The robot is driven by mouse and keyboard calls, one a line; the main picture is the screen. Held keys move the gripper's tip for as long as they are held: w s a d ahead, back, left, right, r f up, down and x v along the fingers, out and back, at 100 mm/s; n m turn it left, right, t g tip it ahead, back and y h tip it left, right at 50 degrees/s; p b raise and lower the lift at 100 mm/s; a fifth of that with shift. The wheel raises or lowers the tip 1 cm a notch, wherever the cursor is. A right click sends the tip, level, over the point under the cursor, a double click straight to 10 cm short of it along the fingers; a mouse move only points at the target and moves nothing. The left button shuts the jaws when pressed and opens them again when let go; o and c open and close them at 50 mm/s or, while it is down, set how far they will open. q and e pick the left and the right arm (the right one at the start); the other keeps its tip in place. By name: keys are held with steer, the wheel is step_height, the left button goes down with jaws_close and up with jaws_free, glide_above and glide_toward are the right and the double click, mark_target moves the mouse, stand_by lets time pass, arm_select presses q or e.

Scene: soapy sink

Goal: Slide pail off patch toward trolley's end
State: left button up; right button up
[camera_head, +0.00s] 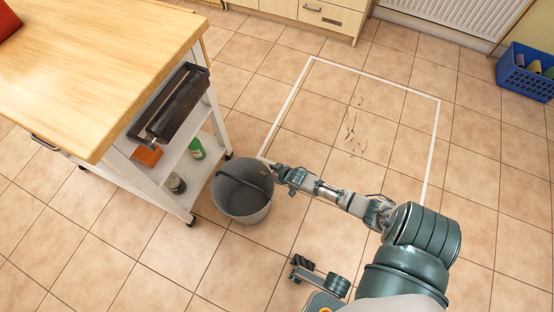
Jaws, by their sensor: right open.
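The grey pail (240,204) stands upright on the tiled floor beside the trolley (173,192), near its lower right leg. The patch (291,97) is a white outlined rectangle on the floor with dark scuffs inside. Its left line runs down to the pail's far side; I cannot tell how much of it the pail covers. My right gripper (279,174) is open at the pail's right rim, close to the dark handle; contact is unclear. A dark part of mine (303,264), perhaps my left gripper, shows at lower middle, its jaws unclear.
A blue crate (524,80) sits far right. The floor left of and below the pail is clear.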

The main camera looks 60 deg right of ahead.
steer(key=v, duration=0.7)
steer(key=shift+s+r, duration=0.2)
steer(key=shift+s, duration=0.1)
steer(key=shift+a, duration=0.1)
